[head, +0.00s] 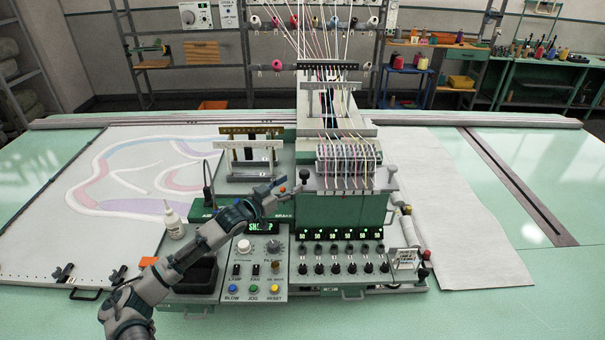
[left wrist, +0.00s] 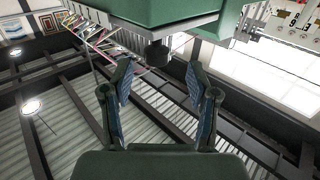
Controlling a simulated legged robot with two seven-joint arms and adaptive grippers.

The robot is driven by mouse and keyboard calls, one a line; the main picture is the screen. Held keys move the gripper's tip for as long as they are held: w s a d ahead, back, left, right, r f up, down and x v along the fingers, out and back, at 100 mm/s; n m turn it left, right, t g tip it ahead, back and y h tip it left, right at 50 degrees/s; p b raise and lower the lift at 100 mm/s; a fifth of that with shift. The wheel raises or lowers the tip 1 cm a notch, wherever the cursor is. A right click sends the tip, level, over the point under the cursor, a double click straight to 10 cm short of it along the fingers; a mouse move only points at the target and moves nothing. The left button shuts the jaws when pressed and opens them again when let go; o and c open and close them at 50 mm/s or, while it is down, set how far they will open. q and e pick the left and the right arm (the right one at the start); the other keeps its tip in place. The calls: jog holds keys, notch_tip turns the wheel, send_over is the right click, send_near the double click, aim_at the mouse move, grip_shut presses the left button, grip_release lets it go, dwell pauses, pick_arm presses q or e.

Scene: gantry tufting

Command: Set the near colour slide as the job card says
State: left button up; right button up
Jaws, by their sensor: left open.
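My left gripper (head: 284,189) is open and empty in front of the green machine head, just left of a black round knob (head: 304,176). In the left wrist view its two fingers (left wrist: 161,82) stand apart. A dark round knob (left wrist: 157,53) shows beyond and between the fingertips under a green housing, with no finger touching it. I cannot tell for sure which part is the near colour slide. A small white card (head: 404,258) stands at the right of the panel; its print is too small to read. My right gripper is out of view.
Threads (head: 345,165) run down into the head. A white bottle (head: 172,222) and a black bin (head: 190,277) stand left. White cloth (head: 460,210) lies right.

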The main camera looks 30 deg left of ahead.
aim_at(305, 176)
pick_arm(q)
jog(key=x, duration=0.3)
jog(key=p+x, duration=0.1)
jog(key=x, duration=0.1)
jog(key=shift+w+d+r, duration=0.2)
jog(key=shift+d, duration=0.2)
jog(key=shift+w+f, duration=0.1)
jog(key=shift+w, duration=0.4)
jog(key=shift+w+a+f, duration=0.1)
jog(key=shift+a, duration=0.2)
jog(key=shift+d, duration=0.25)
jog(key=c, duration=1)
jog(key=shift+d, duration=0.1)
grip_shut()
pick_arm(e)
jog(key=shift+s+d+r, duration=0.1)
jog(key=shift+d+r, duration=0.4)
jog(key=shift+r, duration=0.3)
